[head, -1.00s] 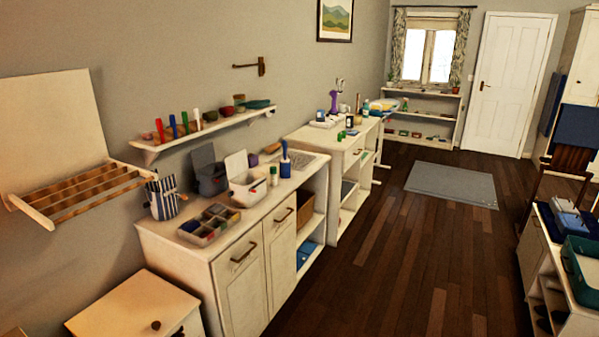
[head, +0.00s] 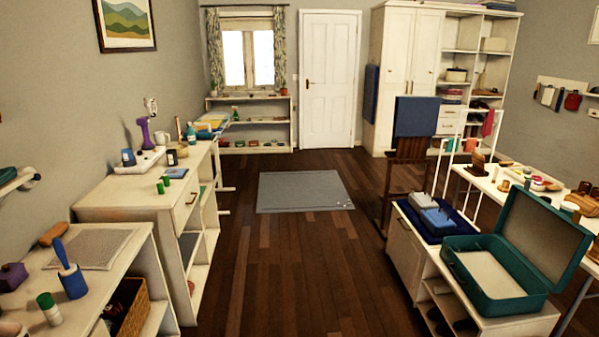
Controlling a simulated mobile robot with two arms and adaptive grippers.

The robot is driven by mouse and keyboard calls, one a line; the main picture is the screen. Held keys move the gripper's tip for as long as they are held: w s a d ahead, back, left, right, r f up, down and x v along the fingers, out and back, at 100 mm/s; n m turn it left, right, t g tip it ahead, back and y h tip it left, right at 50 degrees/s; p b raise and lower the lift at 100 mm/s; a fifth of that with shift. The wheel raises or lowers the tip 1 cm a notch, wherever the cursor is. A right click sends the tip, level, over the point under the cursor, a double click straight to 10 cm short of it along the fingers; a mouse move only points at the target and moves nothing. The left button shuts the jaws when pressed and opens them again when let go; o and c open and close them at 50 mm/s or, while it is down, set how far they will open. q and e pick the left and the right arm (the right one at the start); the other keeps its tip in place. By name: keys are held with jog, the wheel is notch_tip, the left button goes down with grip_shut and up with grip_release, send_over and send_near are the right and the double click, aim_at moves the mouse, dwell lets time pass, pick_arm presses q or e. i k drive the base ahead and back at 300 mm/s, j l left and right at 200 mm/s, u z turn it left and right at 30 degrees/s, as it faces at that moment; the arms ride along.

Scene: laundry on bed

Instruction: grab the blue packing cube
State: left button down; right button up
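A small blue box-like item (head: 437,219), which looks like the blue packing cube, lies on a dark blue cloth (head: 408,219) on the white bench at the right in the head view. A similar grey item (head: 422,199) lies right behind it. An open teal suitcase (head: 497,287) stands just to its right on the same bench, its lid up and its inside pale and empty. Neither of my grippers is in view.
White cabinets (head: 171,222) run along the left wall. A wooden chair (head: 405,176) stands behind the bench, and a white table (head: 520,196) with several small items is at the right. The wooden floor (head: 292,255) in the middle is clear, with a grey mat (head: 303,191) farther back.

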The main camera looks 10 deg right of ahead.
aim_at(437, 221)
jog(key=i+z, duration=0.25)
jog(key=i, duration=0.45)
jog(key=i+z, duration=0.25)
jog(key=i, duration=0.45)
jog(key=i+j+z, duration=0.25)
jog(key=i, duration=0.4)
